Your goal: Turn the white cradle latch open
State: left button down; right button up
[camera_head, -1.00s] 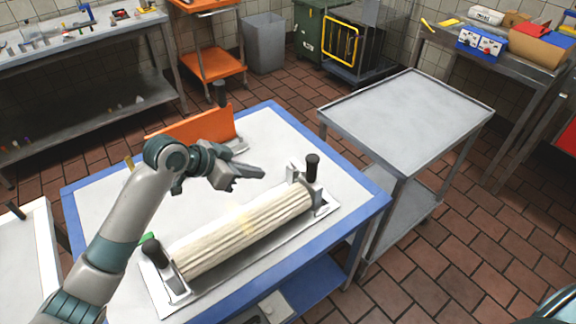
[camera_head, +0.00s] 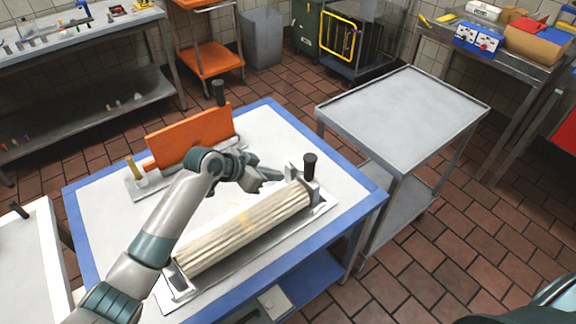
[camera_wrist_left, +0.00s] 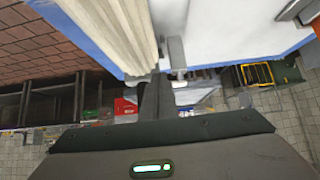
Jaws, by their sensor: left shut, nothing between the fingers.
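A cream-white ridged block (camera_head: 240,232) lies lengthwise in a metal cradle (camera_head: 322,210) on the blue-edged table. It also shows in the left wrist view (camera_wrist_left: 118,30). At the cradle's far right end a black-knobbed latch handle (camera_head: 310,166) stands upright beside a grey bracket. My right gripper is not in view.
Behind my left arm stands a second cradle with an orange panel (camera_head: 185,138), a black handle (camera_head: 218,93) and a yellow handle (camera_head: 130,168). An empty grey cart (camera_head: 405,108) stands right of the table (camera_head: 275,118). The table's far corner is clear.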

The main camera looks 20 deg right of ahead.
aim_at(296, 166)
pick_arm(q)
jog(key=d, duration=0.1)
jog(key=w+d+p, duration=0.1)
jog(key=d, duration=0.1)
jog(key=d+f, duration=0.1)
jog(key=shift+w+d+p, duration=0.25)
jog(key=shift+w+p, duration=0.05)
jog(key=shift+p, duration=0.1)
jog(key=shift+r, duration=0.1)
jog(key=shift+s+d+b, duration=0.2)
jog(key=shift+d+b, duration=0.1)
jog(key=shift+d, duration=0.1)
jog(key=shift+a, duration=0.15)
